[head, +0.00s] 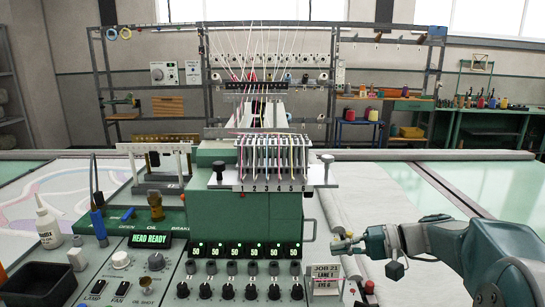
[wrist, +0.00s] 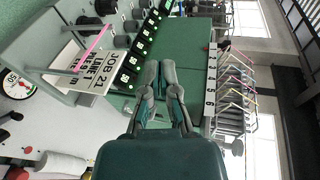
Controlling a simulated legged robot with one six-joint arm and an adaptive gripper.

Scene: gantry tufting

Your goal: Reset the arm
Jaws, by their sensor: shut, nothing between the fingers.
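My arm reaches in from the right side of the head view. My gripper (head: 345,243) is to the right of the green tufting head (head: 245,217), near the job card. In the wrist view my gripper (wrist: 160,70) has its two fingers together, shut and empty. Beyond them is the green face of the machine (wrist: 185,50), with the numbered thread guide to its right. I cannot tell the exact gap between the fingertips and the machine.
A job card (head: 326,279) stands just below my gripper. A control panel with knobs (head: 238,290) and a "HEAD READY" display (head: 150,239) fills the front left. A pale cloth-covered bed (head: 385,200) lies behind my arm.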

